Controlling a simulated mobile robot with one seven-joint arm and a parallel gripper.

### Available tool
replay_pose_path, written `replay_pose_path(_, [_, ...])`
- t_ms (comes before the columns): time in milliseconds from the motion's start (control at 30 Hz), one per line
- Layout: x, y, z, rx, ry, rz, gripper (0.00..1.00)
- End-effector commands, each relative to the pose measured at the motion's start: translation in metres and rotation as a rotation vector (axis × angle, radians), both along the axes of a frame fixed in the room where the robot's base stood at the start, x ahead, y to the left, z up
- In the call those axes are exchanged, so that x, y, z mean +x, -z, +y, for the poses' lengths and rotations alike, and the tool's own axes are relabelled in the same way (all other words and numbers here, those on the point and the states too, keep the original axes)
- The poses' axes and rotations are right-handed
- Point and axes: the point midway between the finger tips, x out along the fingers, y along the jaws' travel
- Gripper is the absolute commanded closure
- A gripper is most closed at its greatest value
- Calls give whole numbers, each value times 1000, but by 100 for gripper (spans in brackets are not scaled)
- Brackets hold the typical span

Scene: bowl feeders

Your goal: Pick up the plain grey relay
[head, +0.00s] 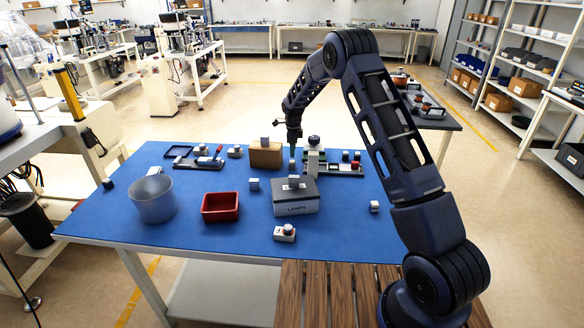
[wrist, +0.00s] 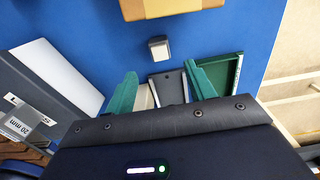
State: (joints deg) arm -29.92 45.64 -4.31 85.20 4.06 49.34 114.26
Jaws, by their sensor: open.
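A small plain block with a light grey top and dark sides (wrist: 158,48), which looks like the grey relay, sits on the blue table in the wrist view. It lies just beyond my fingertips, apart from them. In the head view a small grey block (head: 292,164) shows right under my gripper (head: 293,147). My gripper (wrist: 162,82) is open, with its two teal fingers apart and pointing toward the block. Nothing is held. Other small grey-topped blocks stand on the table (head: 254,184) and at the right (head: 374,206); their markings are too small to read.
A cardboard box (wrist: 170,8) stands just beyond the block, and a grey LAMPS box (head: 296,202) stands nearer, with a block marked 20 mm (wrist: 20,124) on it. A green-edged tray (wrist: 232,72) is close by. A red bin (head: 220,208) and grey bucket (head: 153,199) stand left.

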Motion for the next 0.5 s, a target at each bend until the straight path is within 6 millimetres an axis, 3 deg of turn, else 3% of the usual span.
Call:
replay_pose_path(133, [0, 22, 0, -1, -1, 2, 45])
replay_pose_path(500, [0, 52, -1, 0, 1, 3, 45])
